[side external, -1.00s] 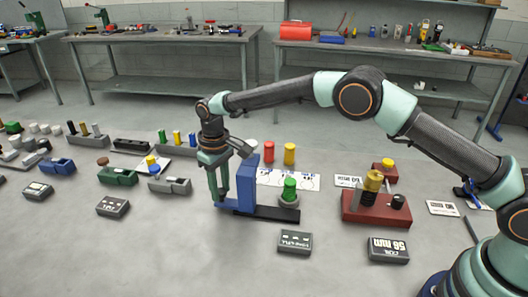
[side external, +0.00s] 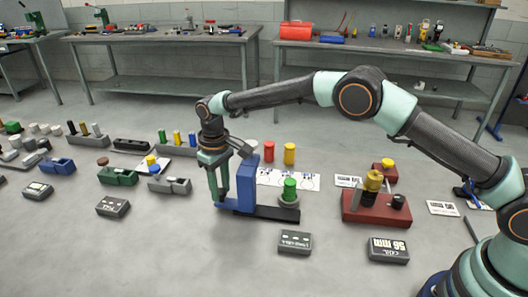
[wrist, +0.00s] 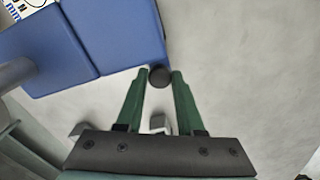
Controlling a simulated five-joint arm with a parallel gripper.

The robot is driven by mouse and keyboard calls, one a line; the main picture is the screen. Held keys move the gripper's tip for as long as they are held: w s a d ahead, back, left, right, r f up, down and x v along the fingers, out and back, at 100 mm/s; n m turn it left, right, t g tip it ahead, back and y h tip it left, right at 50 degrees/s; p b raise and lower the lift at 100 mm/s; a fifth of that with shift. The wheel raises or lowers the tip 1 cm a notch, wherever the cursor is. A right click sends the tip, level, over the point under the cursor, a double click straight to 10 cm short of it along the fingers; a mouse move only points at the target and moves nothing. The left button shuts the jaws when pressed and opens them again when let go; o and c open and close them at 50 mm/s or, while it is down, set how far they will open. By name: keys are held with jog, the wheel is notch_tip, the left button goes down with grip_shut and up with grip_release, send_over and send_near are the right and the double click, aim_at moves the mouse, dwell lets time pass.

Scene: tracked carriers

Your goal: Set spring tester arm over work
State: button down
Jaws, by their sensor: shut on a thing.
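A spring tester stands on the floor in the middle of the side external view, with an upright blue column (side external: 249,182) on a dark base. A green cylinder (side external: 290,190) stands upright on a grey round seat (side external: 289,202) at the base's right end. My gripper (side external: 219,201) points down just left of the blue column. In the wrist view my gripper (wrist: 160,77) has its green fingers closed on a dark round knob (wrist: 160,76). The knob lies beside the edge of a blue part (wrist: 120,40). How the knob joins the tester is unclear.
A dark labelled box (side external: 294,242) lies in front of the tester. Red (side external: 269,151) and yellow (side external: 290,153) cylinders stand behind it near a white printed sheet (side external: 290,179). A dark red fixture (side external: 376,207) stands to the right. The floor at front left is clear.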

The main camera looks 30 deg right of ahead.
jog(key=shift+r, duration=0.1)
jog(key=shift+s+d, duration=3.6)
jog(key=shift+d, duration=0.15)
jog(key=c, duration=0.5)
grip_release()
jog(key=shift+r, duration=0.1)
notch_tip(320, 180, up, 12)
jog(key=shift+f, duration=0.1)
